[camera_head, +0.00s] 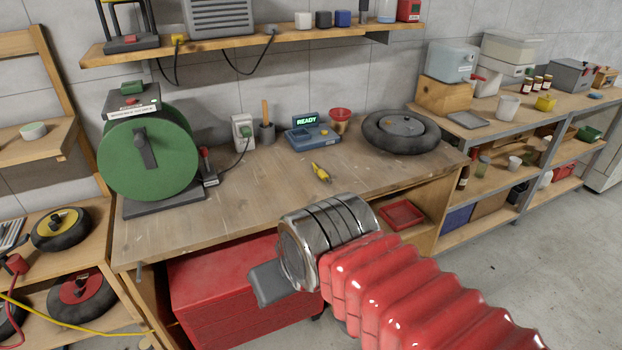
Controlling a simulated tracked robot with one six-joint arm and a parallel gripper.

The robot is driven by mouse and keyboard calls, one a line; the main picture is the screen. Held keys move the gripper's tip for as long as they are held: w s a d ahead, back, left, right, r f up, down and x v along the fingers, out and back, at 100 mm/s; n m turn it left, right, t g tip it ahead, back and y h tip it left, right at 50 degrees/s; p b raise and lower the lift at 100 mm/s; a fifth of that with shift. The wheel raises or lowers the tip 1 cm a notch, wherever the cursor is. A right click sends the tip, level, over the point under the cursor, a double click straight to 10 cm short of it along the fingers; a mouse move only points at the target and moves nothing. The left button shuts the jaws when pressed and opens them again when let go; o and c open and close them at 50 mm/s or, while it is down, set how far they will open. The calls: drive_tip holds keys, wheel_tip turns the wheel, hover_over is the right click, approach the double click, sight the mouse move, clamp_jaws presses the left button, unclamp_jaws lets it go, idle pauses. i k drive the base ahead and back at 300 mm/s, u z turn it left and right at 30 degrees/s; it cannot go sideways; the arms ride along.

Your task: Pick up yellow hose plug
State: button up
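A small yellow piece with a dark tip (321,172), which looks like the yellow hose plug, lies on the wooden workbench (240,200) near its middle. It is too small to make out in detail. My gripper (268,284) is at the end of my red ribbed arm, past a chrome collar, in front of the bench edge. It is to the lower left of the yellow piece and apart from it. Only a grey block of the gripper shows, so its fingers and anything between them are hidden.
A green reel (175,165) stands at the bench's left. A READY device (312,135), a red cup (340,115) and a dark coil or wheel (372,140) stand at the back. A red cabinet (215,300) is below. The bench front is mostly clear.

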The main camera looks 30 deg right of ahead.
sight(323, 175)
drive_tip(key=z, duration=0.05)
drive_tip(key=i, duration=1)
drive_tip(key=u, duration=0.1)
